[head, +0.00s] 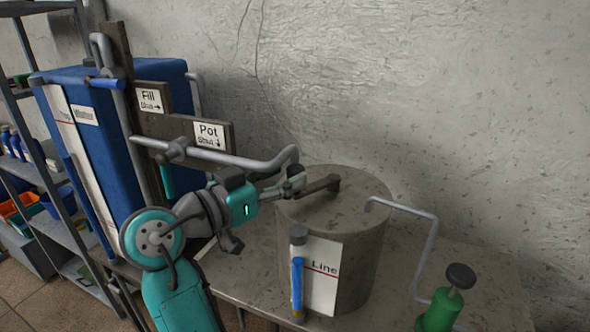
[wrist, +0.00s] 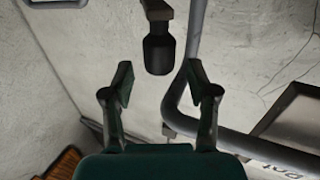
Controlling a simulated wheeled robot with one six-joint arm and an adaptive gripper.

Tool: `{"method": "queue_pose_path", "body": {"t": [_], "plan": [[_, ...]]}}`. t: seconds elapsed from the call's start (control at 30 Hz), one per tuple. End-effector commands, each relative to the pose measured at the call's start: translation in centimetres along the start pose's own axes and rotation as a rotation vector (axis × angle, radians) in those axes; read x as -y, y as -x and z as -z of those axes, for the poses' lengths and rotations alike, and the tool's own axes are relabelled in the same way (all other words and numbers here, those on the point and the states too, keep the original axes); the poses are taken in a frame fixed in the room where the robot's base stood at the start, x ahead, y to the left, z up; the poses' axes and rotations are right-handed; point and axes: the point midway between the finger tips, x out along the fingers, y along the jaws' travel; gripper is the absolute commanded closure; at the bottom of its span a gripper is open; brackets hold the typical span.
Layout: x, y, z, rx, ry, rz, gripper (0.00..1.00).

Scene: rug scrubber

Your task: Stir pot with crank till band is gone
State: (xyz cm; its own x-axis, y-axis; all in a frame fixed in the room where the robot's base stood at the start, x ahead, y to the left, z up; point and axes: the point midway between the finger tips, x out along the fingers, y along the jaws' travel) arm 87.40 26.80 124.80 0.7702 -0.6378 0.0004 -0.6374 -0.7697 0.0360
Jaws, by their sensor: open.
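The grey cylindrical pot (head: 352,262) stands on the table in the head view. A brown crank arm (head: 322,185) is on its lid. The crank's dark knob (wrist: 159,52) shows in the wrist view, hanging from the arm's end. My gripper (head: 297,183) is at the left of the lid near the crank's outer end. In the wrist view my gripper (wrist: 160,84) is open, with the knob ahead of and between its fingertips, apparently touching neither. On the pot's front a sight tube (head: 297,275) shows blue below its grey cap.
A grey pipe (head: 240,162) runs just above my wrist, and it shows close to the right finger in the wrist view (wrist: 178,90). A "Pot" sign (head: 209,134) and blue tank (head: 92,125) are left. A thin pipe (head: 428,245) and green bottle (head: 440,310) are right.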

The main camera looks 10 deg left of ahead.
Motion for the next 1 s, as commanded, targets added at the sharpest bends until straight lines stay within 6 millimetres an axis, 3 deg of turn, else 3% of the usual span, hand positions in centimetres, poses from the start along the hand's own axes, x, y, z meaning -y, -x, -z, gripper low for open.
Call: {"method": "queue_pose_path", "body": {"t": [0.23,0.6,0.67,0.83,0.87,1.0], "plan": [[0.0,-2.8,0.0,0.0,0.0,-0.001,0.41],[0.0,-3.2,0.0,0.0,0.0,0.0,0.41],[0.0,-3.2,0.0,0.0,0.0,0.0,0.54],[0.0,-3.2,0.0,0.0,0.0,0.0,0.96],[0.0,-3.2,0.0,0.0,0.0,0.0,1.0],[0.0,-3.2,0.0,0.0,0.0,0.0,1.0]]}}
